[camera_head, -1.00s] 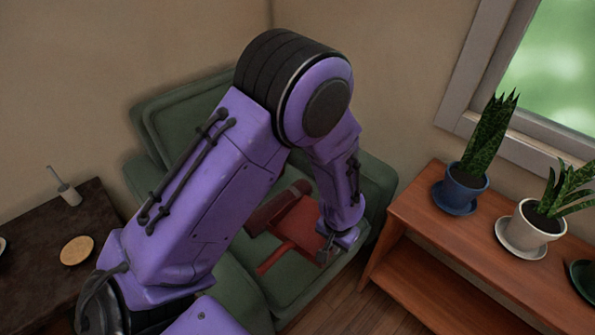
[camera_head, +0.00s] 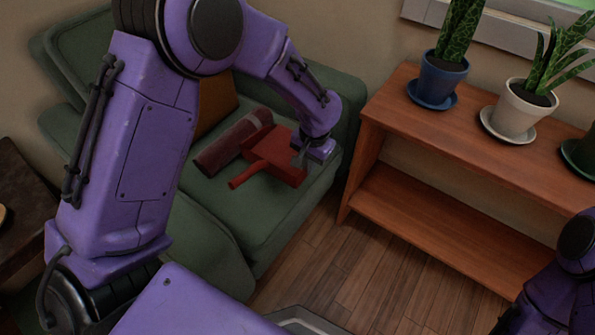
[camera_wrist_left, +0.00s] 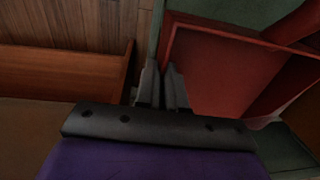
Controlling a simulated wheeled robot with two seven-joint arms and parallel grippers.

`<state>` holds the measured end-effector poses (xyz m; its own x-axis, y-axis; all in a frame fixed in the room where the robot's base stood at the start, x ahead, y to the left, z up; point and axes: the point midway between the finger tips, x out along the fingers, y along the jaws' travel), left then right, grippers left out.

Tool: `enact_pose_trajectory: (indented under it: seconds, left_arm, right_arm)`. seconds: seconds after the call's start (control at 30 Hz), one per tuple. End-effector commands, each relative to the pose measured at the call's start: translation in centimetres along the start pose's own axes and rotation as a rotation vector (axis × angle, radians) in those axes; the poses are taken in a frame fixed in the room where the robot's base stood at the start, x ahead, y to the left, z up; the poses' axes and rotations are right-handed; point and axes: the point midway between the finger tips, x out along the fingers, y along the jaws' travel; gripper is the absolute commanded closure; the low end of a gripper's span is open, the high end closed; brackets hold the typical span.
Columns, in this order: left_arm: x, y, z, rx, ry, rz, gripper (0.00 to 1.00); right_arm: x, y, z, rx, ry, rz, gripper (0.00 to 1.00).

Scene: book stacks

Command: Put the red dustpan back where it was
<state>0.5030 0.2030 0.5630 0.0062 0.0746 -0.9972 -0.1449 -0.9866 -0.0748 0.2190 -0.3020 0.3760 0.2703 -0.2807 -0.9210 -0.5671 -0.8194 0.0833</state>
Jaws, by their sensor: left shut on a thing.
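The red dustpan (camera_head: 273,158) is on the green sofa's seat, its handle pointing toward the lower left. My left gripper (camera_head: 301,158) is at the pan's right edge and shut on it. In the left wrist view the fingers (camera_wrist_left: 163,88) pinch the rim of the dustpan (camera_wrist_left: 215,70). From these views I cannot tell whether the pan rests on the cushion or hangs just above it. My right arm shows at the lower right edge of the head view, but its gripper is out of view.
A dark red rolled item (camera_head: 226,145) lies on the green sofa (camera_head: 232,212) beside the dustpan, with an orange cushion (camera_head: 216,105) behind. A wooden shelf (camera_head: 425,130) stands to the right with potted plants (camera_head: 438,78). Wooden floor (camera_head: 335,270) is clear between them.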

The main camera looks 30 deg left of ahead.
Motion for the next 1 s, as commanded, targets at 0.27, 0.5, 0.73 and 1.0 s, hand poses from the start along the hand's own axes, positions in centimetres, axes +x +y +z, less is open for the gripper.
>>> enact_pose_trajectory:
  seconds: [0.27,0.5,0.73,1.0]
  left_arm:
    - [4.2,-2.5,-1.1,0.0,-0.001,0.0,1.0]
    - [7.3,-3.2,-1.4,0.002,-0.004,-0.001,1.0]
    - [8.3,-3.1,-1.5,0.002,0.001,-0.002,1.0]
    - [8.4,-3.1,-1.4,0.001,-0.002,-0.001,0.66]
  right_arm:
    - [1.5,-0.1,0.6,0.0,0.0,0.0,0.25]
    - [2.9,-0.3,1.2,0.0,0.0,0.0,0.25]
    - [3.1,-0.3,1.3,0.0,0.0,0.0,0.25]
    - [3.1,-0.3,1.3,0.0,0.0,0.0,0.25]
